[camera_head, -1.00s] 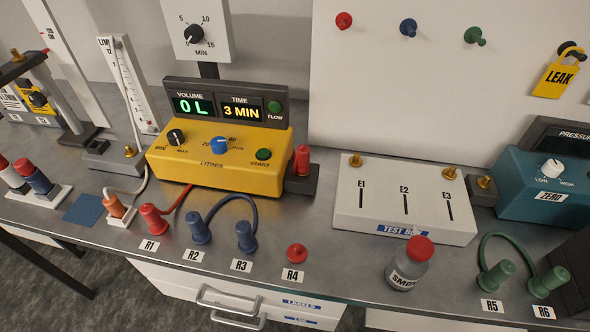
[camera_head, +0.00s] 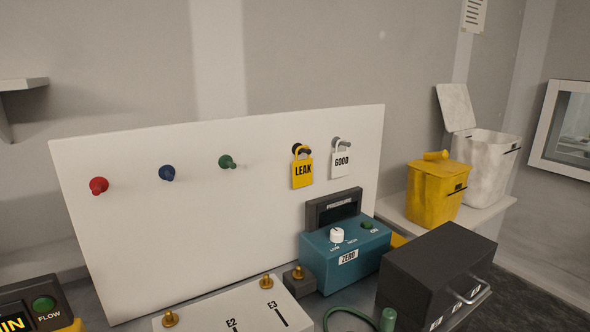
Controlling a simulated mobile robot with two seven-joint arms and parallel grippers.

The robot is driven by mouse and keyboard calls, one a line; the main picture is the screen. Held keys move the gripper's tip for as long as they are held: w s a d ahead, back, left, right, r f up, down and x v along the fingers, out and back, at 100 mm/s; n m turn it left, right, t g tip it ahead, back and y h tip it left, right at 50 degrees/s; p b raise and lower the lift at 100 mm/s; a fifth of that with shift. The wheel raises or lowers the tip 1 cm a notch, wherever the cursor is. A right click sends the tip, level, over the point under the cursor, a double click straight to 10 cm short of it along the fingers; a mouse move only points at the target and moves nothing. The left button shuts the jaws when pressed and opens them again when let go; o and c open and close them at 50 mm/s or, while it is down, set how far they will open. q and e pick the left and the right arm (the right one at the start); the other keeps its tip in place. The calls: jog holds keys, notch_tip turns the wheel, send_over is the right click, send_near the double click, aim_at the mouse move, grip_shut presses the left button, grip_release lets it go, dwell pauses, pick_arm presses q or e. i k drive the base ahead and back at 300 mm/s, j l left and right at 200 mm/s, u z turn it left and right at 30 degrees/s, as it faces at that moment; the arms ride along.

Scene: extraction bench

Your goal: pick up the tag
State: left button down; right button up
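A yellow tag marked LEAK (camera_head: 302,171) hangs by its loop from a dark peg on the upright white board (camera_head: 220,255). A white tag marked GOOD (camera_head: 341,162) hangs from a grey peg just to its right. Both tags hang upright and apart from each other. Neither of my grippers is in view.
Red (camera_head: 99,186), blue (camera_head: 167,173) and green (camera_head: 226,162) pegs on the board are bare. The teal ZERO box (camera_head: 345,252) stands below the tags, with a black drawer box (camera_head: 437,268) to its right. A yellow bin (camera_head: 437,192) and an open white bin (camera_head: 486,160) stand farther right.

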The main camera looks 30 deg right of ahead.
aim_at(340, 160)
jog(key=z, duration=1.4)
jog(key=l, duration=0.35)
jog(key=i+l, duration=0.15)
jog(key=l, duration=0.2)
jog(key=l+u, duration=0.35)
jog(key=u, duration=0.15)
jog(key=l+u, duration=0.45)
jog(key=i+j, duration=0.05)
jog(key=j, duration=0.05)
